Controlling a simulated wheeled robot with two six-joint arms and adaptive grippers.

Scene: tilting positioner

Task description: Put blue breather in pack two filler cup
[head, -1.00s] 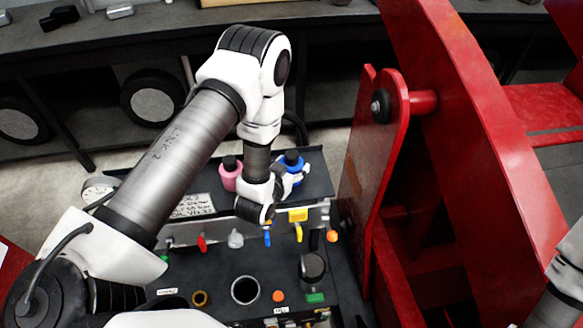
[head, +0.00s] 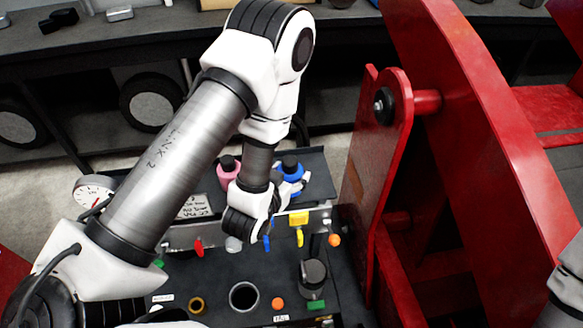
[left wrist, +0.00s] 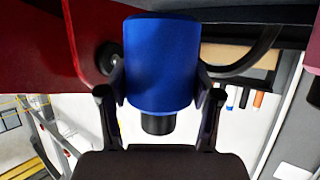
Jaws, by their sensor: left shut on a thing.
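The blue breather (head: 291,173), a blue cylinder with a black top, stands out at the tray behind the panel. My left gripper (head: 296,186) is shut on it; the wrist partly hides the grip in the head view. In the left wrist view the blue cylinder (left wrist: 160,65) sits between both fingers, its black end toward the palm. Whether it touches the tray is not clear. On the black deck are a white-rimmed round opening (head: 244,297), a brass ring (head: 197,305) and a dark cylinder (head: 313,279). I cannot read which one is pack two's filler cup. My right gripper is out of view.
A pink bottle (head: 228,169) stands on the tray left of the blue breather. Coloured handles, including a yellow one (head: 299,234) and a red one (head: 198,244), line the panel front. A tall red frame (head: 385,160) rises close on the right. A gauge (head: 94,195) is at left.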

